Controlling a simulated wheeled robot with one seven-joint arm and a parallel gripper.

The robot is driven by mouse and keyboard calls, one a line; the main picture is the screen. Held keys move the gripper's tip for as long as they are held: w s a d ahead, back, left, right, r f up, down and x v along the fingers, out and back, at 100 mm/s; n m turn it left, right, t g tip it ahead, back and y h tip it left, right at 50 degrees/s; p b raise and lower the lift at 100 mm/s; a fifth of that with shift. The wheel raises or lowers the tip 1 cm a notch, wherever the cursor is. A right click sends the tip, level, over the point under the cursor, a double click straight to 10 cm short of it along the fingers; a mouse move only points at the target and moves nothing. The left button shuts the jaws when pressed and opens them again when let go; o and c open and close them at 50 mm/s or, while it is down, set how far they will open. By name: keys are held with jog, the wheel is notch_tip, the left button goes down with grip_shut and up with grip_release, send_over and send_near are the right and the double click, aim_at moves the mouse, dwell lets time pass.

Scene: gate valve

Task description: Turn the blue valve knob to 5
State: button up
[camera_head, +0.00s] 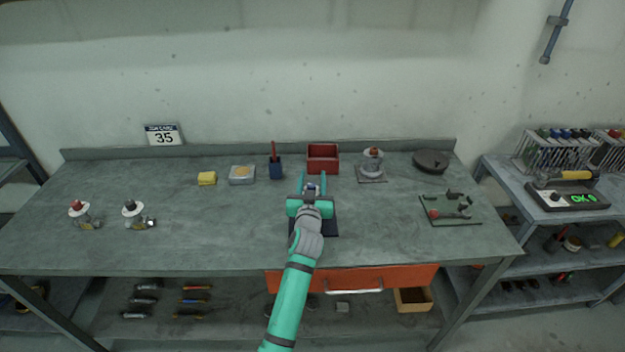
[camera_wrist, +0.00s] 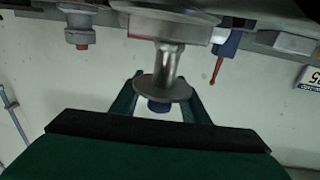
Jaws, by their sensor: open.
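The blue valve knob (camera_wrist: 158,106) shows in the wrist view as a small blue cap under a grey round disc (camera_wrist: 163,90) on a metal stem. My gripper (camera_head: 311,183) is open over the middle of the bench. Its two fingers stand on either side of the disc and blue cap. I cannot tell whether either finger touches them. In the head view my gripper and hand hide most of this valve, and only a little of its dark base plate (camera_head: 331,226) shows. No dial marks or numbers on it are readable.
On the bench (camera_head: 200,245), a red bin (camera_head: 323,152) and blue cup (camera_head: 275,170) stand behind my gripper. A valve with an orange cap (camera_head: 372,165) is at right. A job card reading 35 (camera_head: 163,135) stands at the back left.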

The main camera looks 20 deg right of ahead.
grip_shut()
jog(key=shift+n+t+y, duration=0.3)
jog(key=shift+n+y, duration=0.1)
jog(key=shift+y, duration=0.2)
jog(key=shift+f+n+y, duration=0.1)
jog(key=shift+n+y, duration=0.2)
jog(key=n+y, duration=0.1)
jog(key=y, duration=0.1)
jog(key=a+n+y, duration=0.1)
jog(key=n+y, duration=0.1)
jog(key=y, duration=0.1)
jog(key=n+y, duration=0.2)
jog(key=y, duration=0.1)
jog(key=shift+w+a, duration=0.1)
jog(key=shift+a, duration=0.3)
jog(key=n+y, duration=0.1)
jog(key=y, duration=0.1)
jog(key=a+n+g+y, duration=0.1)
jog(key=n+y, duration=0.1)
jog(key=y, duration=0.1)
jog(key=shift+s+a+n+g+y, duration=0.25)
jog(key=shift+n+g+y, duration=0.25)
jog(key=shift+n+y, duration=0.2)
jog(key=shift+s+a+n+g+y, duration=0.1)
jog(key=shift+a+n+g+y, duration=0.15)
jog(key=shift+n+g+y, duration=0.45)
jog(key=shift+a+y, duration=0.1)
jog(key=shift+y, duration=0.3)
